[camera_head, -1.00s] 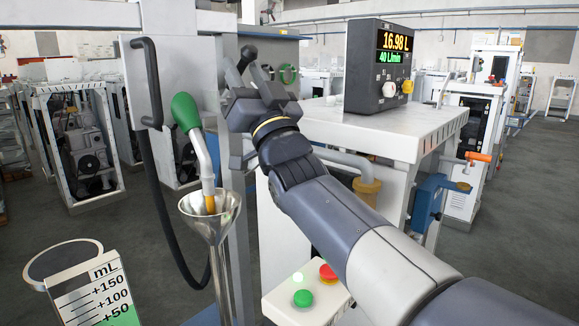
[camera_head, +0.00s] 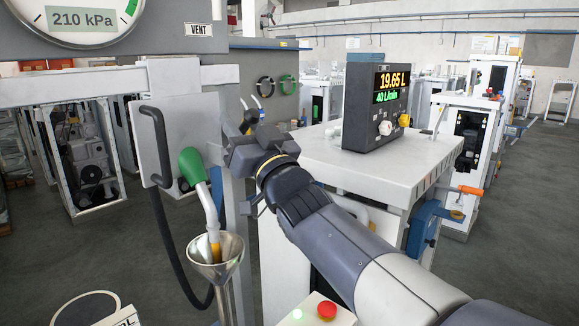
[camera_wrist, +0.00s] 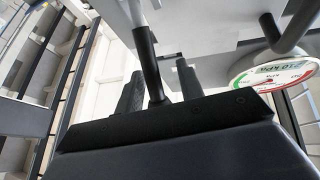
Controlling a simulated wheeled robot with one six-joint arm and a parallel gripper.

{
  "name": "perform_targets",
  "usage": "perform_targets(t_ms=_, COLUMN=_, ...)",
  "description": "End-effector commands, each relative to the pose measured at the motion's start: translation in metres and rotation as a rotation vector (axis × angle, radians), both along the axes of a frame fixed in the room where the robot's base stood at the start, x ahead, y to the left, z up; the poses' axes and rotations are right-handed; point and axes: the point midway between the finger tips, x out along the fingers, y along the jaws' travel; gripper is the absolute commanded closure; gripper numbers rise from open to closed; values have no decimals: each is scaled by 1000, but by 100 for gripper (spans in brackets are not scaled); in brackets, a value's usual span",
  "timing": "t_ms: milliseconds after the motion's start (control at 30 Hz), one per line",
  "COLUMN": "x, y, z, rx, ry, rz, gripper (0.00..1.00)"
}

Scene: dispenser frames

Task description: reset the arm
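My gripper (camera_head: 238,121) is at the end of my dark arm in the middle of the head view, just left of the white cabinet. In the wrist view its two dark fingers (camera_wrist: 158,88) stand apart, so it looks open. A dark rod (camera_wrist: 146,62) shows between the fingers there; I cannot tell if it touches them. A green-handled nozzle (camera_head: 195,166) hangs to the lower left of my gripper, its spout in a metal funnel (camera_head: 214,262).
A meter (camera_head: 374,100) reading 19.65 L and 40 L/min stands on the white cabinet (camera_head: 350,153). A pressure dial (camera_head: 80,20) reads 210 kPa at upper left. A red button (camera_head: 327,309) is below my arm. A black hose (camera_head: 170,245) hangs left of the funnel.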

Motion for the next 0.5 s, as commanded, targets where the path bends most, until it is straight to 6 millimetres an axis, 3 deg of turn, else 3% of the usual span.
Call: perform_targets(t_ms=500, x=6, y=6, z=11, rx=-91, ry=83, rz=0, gripper=64)
